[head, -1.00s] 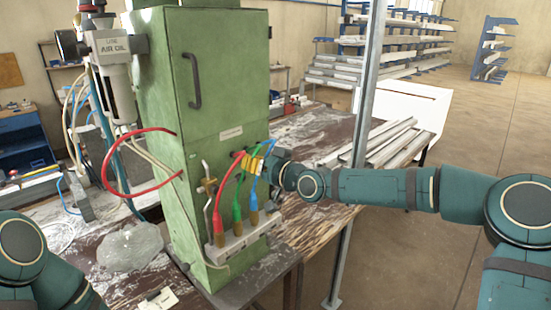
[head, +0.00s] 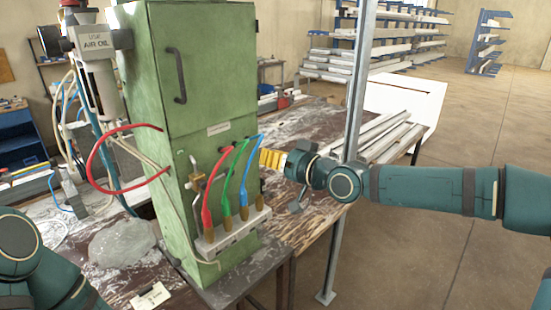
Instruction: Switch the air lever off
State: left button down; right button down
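The green cabinet (head: 198,90) stands on the bench. A small brass valve (head: 196,183) sits low on its front, and a thin grey lever (head: 194,164) on it points upward. I take this to be the air lever. A bent metal pipe runs down from the valve. My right gripper (head: 270,158), with yellow fingertips, is to the right of the cabinet and the hoses, apart from the lever. I cannot see whether its fingers are open or shut. My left arm shows at the lower left, but its gripper is out of view.
Red (head: 207,190), green (head: 229,180) and blue (head: 249,175) hoses rise from a grey manifold (head: 232,236) in front of the valve. An air-oil unit (head: 92,62) hangs on the cabinet's left. A metal post (head: 352,110) stands behind my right arm.

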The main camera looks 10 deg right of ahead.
jog(key=shift+s+d, duration=0.35)
jog(key=shift+s, duration=0.05)
jog(key=s+a+f+m+g+h+b, duration=0.1)
jog(key=s+a+f+g+b, duration=0.25)
jog(key=f, duration=1.15)
jog(key=s+a+f+m+g+b, duration=0.2)
jog(key=s+a+f, duration=0.15)
jog(key=f, duration=1.25)
jog(key=s+d+f+g+h+b, duration=0.2)
jog(key=s+d+f+g, duration=0.1)
jog(key=s+f, duration=0.6)
jog(key=s+d+f+m+g+h+b, duration=0.1)
jog(key=s+d+f+g+h+b, duration=0.1)
jog(key=s+f, duration=0.7)
notch_tip(320, 180, down, 6)
jog(key=shift+d+r+g+h, duration=0.25)
jog(key=shift+d+g+h, duration=0.25)
jog(key=shift+h, duration=0.3)
